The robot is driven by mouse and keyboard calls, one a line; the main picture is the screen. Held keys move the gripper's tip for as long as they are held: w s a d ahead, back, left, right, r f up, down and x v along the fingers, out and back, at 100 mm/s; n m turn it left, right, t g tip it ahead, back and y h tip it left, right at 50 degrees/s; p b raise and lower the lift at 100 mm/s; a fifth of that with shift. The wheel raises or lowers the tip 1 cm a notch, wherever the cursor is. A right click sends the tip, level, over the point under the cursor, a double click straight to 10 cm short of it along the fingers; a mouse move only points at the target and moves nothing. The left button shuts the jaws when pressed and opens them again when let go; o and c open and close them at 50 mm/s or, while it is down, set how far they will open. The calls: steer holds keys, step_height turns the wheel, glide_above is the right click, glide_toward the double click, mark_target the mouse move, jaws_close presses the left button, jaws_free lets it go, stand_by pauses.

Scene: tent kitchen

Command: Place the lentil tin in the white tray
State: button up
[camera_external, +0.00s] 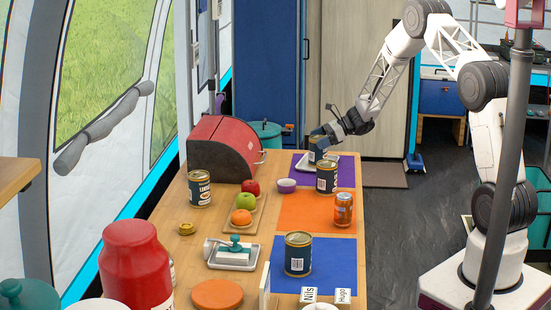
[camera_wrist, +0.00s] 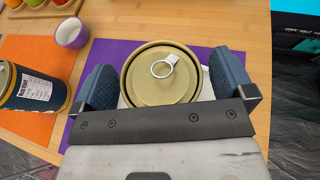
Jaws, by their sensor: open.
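A dark-labelled tin with a gold lid (camera_external: 316,156) stands at the far end of the table and appears to be in the white tray (camera_external: 302,164). Its lid and ring pull fill the middle of the wrist view (camera_wrist: 146,92). My gripper (camera_external: 326,137) is at the top of this tin. Its fingers (camera_wrist: 165,72) are open, one on each side of the tin; contact cannot be told. The tray is mostly hidden by the tin and gripper. This tin's label cannot be read, so I cannot tell whether it is the lentil tin.
Similar tins stand on the orange mat (camera_external: 290,213), on the blue mat (camera_external: 335,252) and by the red bread bin (camera_external: 222,150). A purple cup (camera_external: 286,186) is near the tray's front. An orange can (camera_external: 343,210) and a fruit board (camera_external: 258,218) are nearer.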

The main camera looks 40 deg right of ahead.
steer(key=shift+r, duration=0.1)
steer(key=shift+d+r, duration=0.1)
steer(key=shift+d, duration=0.1)
steer(key=v, duration=1.1)
steer(key=shift+s+d, duration=0.2)
steer(key=shift+d, duration=0.05)
steer(key=shift+r, duration=0.15)
steer(key=s+a+r+n+g+h, duration=0.25)
steer(key=s+a+r+n, duration=0.35)
steer(key=s+a+r, duration=0.4)
steer(key=s+a+r+n+g+h, duration=0.25)
steer(key=s+a+r+n, duration=0.35)
steer(key=s+r, duration=0.5)
steer(key=s+a+r+n+h, duration=0.1)
steer(key=s+n, duration=0.3)
steer(key=s, duration=0.7)
steer(key=s+a+r+n+h, duration=0.2)
steer(key=s+n+h, duration=0.1)
steer(key=s, duration=0.9)
steer(key=s+a+r+n+t+h, duration=0.1)
steer(key=s+a+n+h, duration=0.1)
steer(key=s, duration=0.9)
steer(key=n+h, duration=0.1)
steer(key=n, duration=0.1)
steer(key=shift+s+a+r+n, duration=0.3)
steer(key=shift+r, duration=0.1)
